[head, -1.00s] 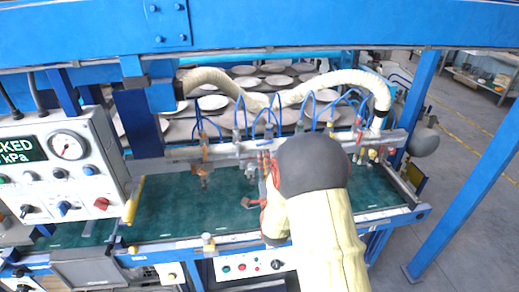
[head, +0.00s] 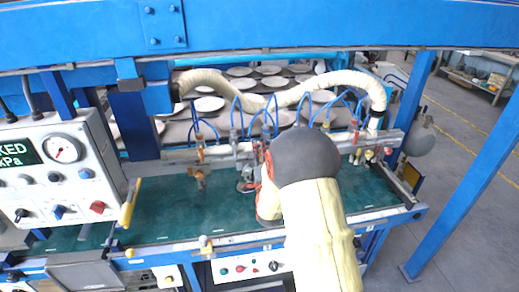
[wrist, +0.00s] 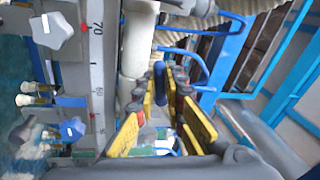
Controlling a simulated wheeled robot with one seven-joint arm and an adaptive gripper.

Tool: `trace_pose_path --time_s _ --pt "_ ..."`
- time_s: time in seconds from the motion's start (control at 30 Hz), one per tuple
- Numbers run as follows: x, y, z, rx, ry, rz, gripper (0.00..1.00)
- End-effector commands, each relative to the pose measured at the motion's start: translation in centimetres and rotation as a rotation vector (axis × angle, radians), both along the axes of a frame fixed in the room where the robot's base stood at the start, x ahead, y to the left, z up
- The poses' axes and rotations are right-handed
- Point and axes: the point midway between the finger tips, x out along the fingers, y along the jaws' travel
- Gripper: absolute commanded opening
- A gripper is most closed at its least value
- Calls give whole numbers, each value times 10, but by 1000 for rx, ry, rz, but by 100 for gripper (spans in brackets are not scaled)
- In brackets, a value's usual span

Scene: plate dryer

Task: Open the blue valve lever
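In the wrist view, a dark blue lever (wrist: 159,80) stands out near the far end of my fingers. My gripper (wrist: 168,84) is open, with yellow pads on both sides of the gap. In the head view, my own arm hides most of the gripper and the lever; only a reddish part of my gripper (head: 265,195) shows beside the rail over the green bed.
A rail with a printed scale (wrist: 97,70) and star-shaped knobs (wrist: 55,32) run close along the left of the wrist view. Blue hoses and the machine rail (head: 210,153) surround the arm. A control panel (head: 60,170) stands at left. A blue post (head: 470,180) stands at right.

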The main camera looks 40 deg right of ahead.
Motion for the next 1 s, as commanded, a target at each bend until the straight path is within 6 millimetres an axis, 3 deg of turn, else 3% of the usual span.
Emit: trace_pose_path --time_s 0.13,0.67,1.0 --pt "0 0 0 1 1 0 0" --pt "-1 -1 -4 -29 19 -1 0" --pt "-3 -5 -14 -216 132 -3 0"
